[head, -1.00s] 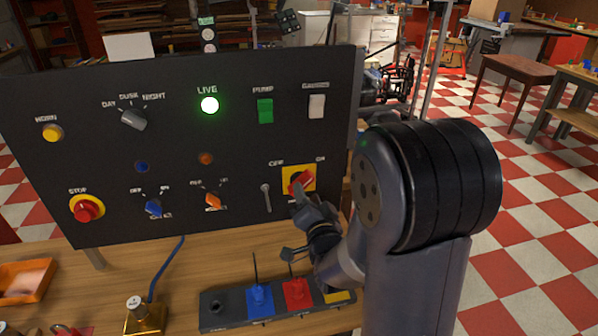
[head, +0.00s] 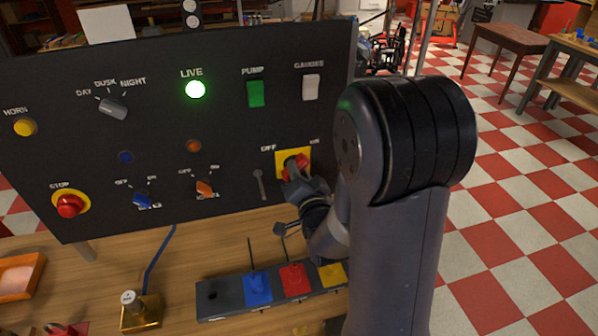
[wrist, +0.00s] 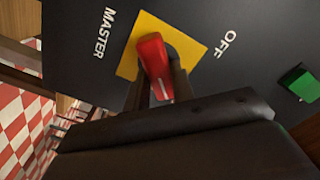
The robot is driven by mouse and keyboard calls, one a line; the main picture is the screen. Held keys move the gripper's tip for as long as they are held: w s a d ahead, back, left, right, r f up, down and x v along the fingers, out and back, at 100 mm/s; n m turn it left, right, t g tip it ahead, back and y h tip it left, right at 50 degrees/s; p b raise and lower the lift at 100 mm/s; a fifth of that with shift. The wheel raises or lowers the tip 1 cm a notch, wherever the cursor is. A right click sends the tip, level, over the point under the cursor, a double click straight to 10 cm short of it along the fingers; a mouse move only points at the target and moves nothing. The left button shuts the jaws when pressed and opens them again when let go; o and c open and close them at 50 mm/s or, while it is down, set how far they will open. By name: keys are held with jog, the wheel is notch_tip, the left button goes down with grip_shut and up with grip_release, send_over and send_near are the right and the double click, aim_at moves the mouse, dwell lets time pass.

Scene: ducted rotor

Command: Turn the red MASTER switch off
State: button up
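The red MASTER switch (head: 294,169) is a turning handle on a yellow plate (head: 283,154), low at the right of the black panel. OFF is lettered at the plate's upper left and ON at its upper right. In the wrist view, the red handle (wrist: 153,66) stands slantwise on the yellow plate, with the MASTER and OFF lettering beside it. My gripper (head: 295,174) is at the switch, its dark fingers (wrist: 158,88) close on both sides of the handle and apparently shut on it. The exact contact is partly hidden. The LIVE lamp (head: 195,89) glows green.
The black panel (head: 230,130) also carries a PUMP switch (head: 255,94), a red STOP button (head: 69,205), and blue (head: 142,200) and orange (head: 204,188) knobs. A grey lever (head: 259,184) hangs just left of the plate. A box with coloured joysticks (head: 225,295) stands below.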

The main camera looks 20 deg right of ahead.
jog(key=c, duration=0.4)
jog(key=shift+c, duration=0.2)
jog(key=shift+n+b, duration=0.3)
jog(key=shift+b, duration=0.25)
jog(key=shift+a+n+b, duration=0.2)
jog(key=shift+n+b, duration=4.1)
jog(key=shift+b, duration=0.25)
jog(key=shift+a+n+b, duration=0.15)
jog(key=shift+n+b, duration=4.15)
jog(key=shift+b, duration=0.25)
jog(key=o, duration=1)
